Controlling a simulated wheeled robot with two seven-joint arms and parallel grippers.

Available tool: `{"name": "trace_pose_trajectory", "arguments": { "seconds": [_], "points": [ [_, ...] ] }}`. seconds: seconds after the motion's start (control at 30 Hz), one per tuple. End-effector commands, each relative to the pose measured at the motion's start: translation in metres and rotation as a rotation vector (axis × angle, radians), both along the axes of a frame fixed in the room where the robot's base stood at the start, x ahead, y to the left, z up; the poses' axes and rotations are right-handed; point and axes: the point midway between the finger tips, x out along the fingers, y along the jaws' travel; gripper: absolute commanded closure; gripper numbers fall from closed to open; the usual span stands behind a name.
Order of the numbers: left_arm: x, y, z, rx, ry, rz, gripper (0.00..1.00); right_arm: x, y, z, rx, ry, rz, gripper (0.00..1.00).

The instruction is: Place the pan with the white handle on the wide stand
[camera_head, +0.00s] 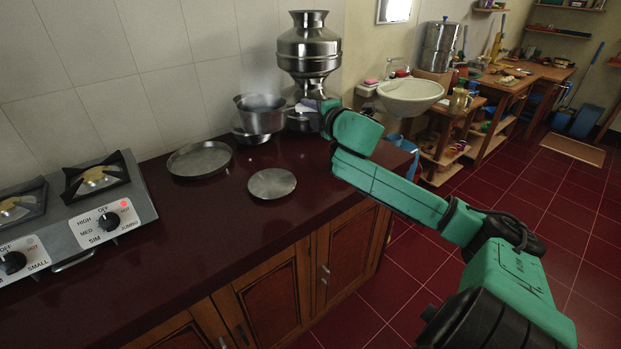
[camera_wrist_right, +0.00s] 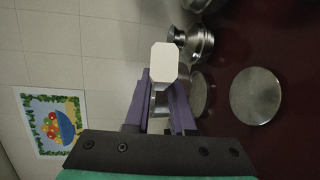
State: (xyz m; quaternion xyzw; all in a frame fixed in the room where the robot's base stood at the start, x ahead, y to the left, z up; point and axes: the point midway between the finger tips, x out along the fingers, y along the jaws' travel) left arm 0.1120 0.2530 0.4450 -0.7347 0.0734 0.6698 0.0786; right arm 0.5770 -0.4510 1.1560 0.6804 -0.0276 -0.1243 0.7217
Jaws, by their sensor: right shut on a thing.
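The pan with the white handle (camera_head: 260,115) is a grey metal pan at the back of the dark red counter, near the tall metal vessel. Its pale handle shows in the right wrist view (camera_wrist_right: 163,62), between the purple fingers. My right gripper (camera_head: 309,105) is shut on this handle, to the right of the pan. The pan appears level and overlaps a lower metal vessel (camera_head: 250,137); I cannot tell whether they touch. I cannot clearly identify the wide stand; its place is uncertain among the metalware. My left gripper is not in view.
A shallow round pan (camera_head: 199,160) and a flat metal disc (camera_head: 272,184) lie on the counter (camera_head: 215,235). A tall stacked metal vessel (camera_head: 309,45) stands against the wall. A stove (camera_head: 80,205) is at left. The front counter is clear.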

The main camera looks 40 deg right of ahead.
Motion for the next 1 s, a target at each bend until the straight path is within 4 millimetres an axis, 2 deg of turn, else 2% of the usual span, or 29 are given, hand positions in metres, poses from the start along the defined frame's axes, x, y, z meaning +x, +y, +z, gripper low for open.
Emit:
{"name": "trace_pose_trajectory", "arguments": {
  "seconds": [0.17,0.6,1.0],
  "points": [
    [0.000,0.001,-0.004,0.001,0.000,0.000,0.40,0.001,0.004,-0.014,0.004,-0.010,0.020,1.00],
    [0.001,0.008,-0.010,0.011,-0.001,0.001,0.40,0.001,0.004,-0.138,0.006,-0.009,0.017,1.00],
    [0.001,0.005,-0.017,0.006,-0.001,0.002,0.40,0.002,0.005,-0.198,0.001,-0.011,0.017,1.00]
  ]
}}
